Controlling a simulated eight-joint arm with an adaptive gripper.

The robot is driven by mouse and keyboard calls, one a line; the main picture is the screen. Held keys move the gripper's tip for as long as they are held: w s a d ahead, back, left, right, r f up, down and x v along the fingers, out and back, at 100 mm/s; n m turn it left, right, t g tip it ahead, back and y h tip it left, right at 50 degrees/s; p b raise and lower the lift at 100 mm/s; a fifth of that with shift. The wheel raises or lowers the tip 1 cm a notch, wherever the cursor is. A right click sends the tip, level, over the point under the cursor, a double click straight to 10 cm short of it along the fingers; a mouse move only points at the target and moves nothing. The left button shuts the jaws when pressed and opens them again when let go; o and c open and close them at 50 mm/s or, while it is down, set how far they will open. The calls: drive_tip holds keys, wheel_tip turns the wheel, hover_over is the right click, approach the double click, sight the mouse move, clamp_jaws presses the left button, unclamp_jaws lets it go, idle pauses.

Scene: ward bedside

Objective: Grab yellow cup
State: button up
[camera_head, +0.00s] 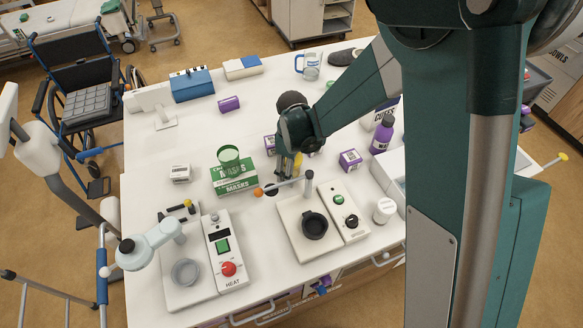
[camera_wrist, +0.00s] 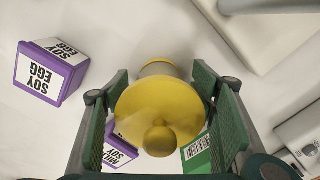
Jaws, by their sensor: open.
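The yellow cup (camera_wrist: 157,100) is in the middle of the wrist view. It shows a round yellow top with a knob and a greyish part beyond it. My gripper (camera_wrist: 162,82) is open, with one green finger on each side of the cup. I cannot tell whether either finger touches it. In the head view my gripper (camera_head: 287,168) is low over the white table, and a small yellow part of the cup (camera_head: 298,162) shows beside it. The rest of the cup is hidden there by my gripper.
A purple-and-white box (camera_wrist: 45,75) stands left of my gripper in the wrist view. A green mask box (camera_head: 233,177) stands left in the head view. A device with a black cup (camera_head: 314,226) is in front. A purple bottle (camera_head: 382,135) stands right.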

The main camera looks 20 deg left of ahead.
drive_tip(key=shift+c, duration=0.2)
drive_tip(key=c, duration=0.9)
drive_tip(key=shift+c, duration=0.2)
drive_tip(key=shift+r, duration=0.2)
drive_tip(key=shift+r, duration=4.8)
